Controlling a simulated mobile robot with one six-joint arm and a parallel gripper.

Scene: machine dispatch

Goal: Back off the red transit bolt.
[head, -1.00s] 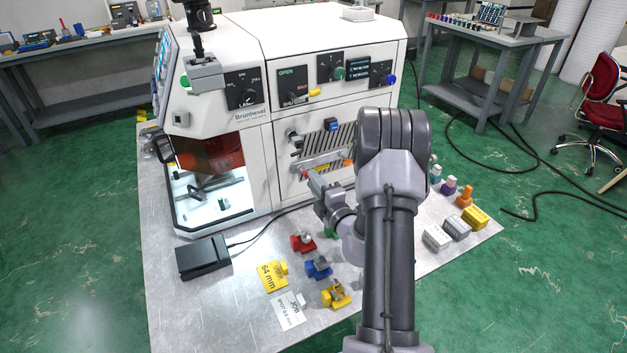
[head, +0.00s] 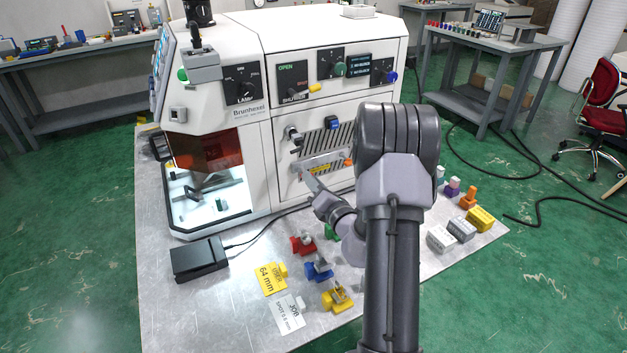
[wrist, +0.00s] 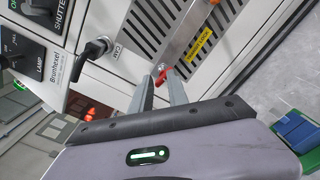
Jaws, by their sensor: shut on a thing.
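The red transit bolt (wrist: 160,73) sits at the near end of a metal bar (wrist: 187,38) on the machine's front panel, in the wrist view. The bar carries a yellow transit lock label (wrist: 198,46). My gripper (wrist: 160,82) has its two fingertips on either side of the bolt's red head and is shut on it. In the head view my gripper (head: 309,180) reaches the left end of the bar, and the bolt there is hidden or too small to make out.
A black handle (wrist: 92,54) juts from the panel beside my fingers. The white machine (head: 255,120) stands on a metal table (head: 215,310).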

